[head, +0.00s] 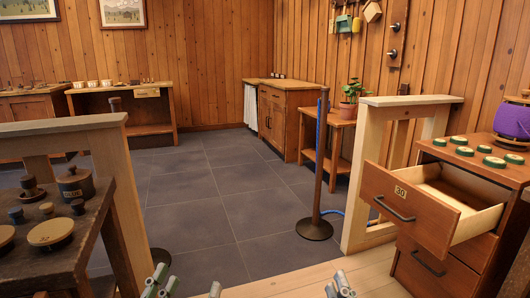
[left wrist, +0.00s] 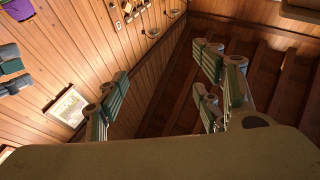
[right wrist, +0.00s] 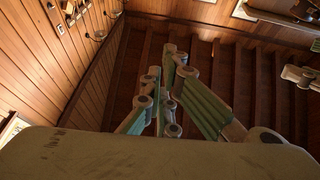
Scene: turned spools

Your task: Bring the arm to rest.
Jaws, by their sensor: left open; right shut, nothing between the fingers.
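My left gripper (head: 185,286) shows at the bottom edge of the head view, its two green-and-grey fingers apart with nothing between them. The left wrist view shows it (left wrist: 165,72) open and empty against the wood wall and dark beams. My right gripper (head: 341,284) is at the bottom edge, right of the left one. In the right wrist view it (right wrist: 168,62) is shut, its fingers together and holding nothing. Most of both arms is out of the head view. Neither gripper touches anything that I can see.
An open drawer (head: 473,191) juts from the wooden cabinet (head: 464,279) at the right. A dark table (head: 60,262) with lidded pots stands at the left. A post (head: 318,170) with a blue rope stands beyond the grippers. The tiled floor (head: 200,209) between is clear.

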